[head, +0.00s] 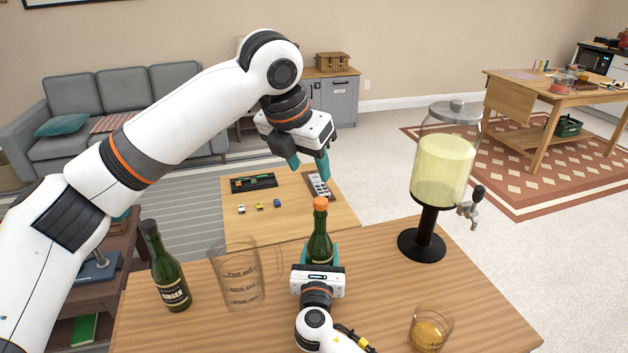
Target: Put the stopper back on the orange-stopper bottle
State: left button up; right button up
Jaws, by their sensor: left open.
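The orange-stopper bottle (319,246) is green and stands upright near the far edge of the wooden bar top. The orange stopper (320,204) shows at the top of its neck; whether it is fully seated I cannot tell. My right gripper (321,256) is low behind the bar's near side, its teal fingers on both sides of the bottle body, seemingly closed on it. The bottle's lower part is hidden by this gripper. My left gripper (308,168) is open and empty, fingers pointing down, above and beyond the stopper.
A dark-capped green bottle (168,268) and a glass measuring jug (238,278) stand left. A drink dispenser (423,243) stands right, a glass of amber drink (428,332) at the front right. A low table (290,222) with small toy cars lies beyond the bar.

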pick_arm(q)
jog(key=shift+v, duration=1.2)
pick_arm(e)
jog(key=o, duration=1.5)
jog(key=shift+c, duration=0.2)
jog(key=s, duration=1.2)
jog(key=shift+a, duration=0.35)
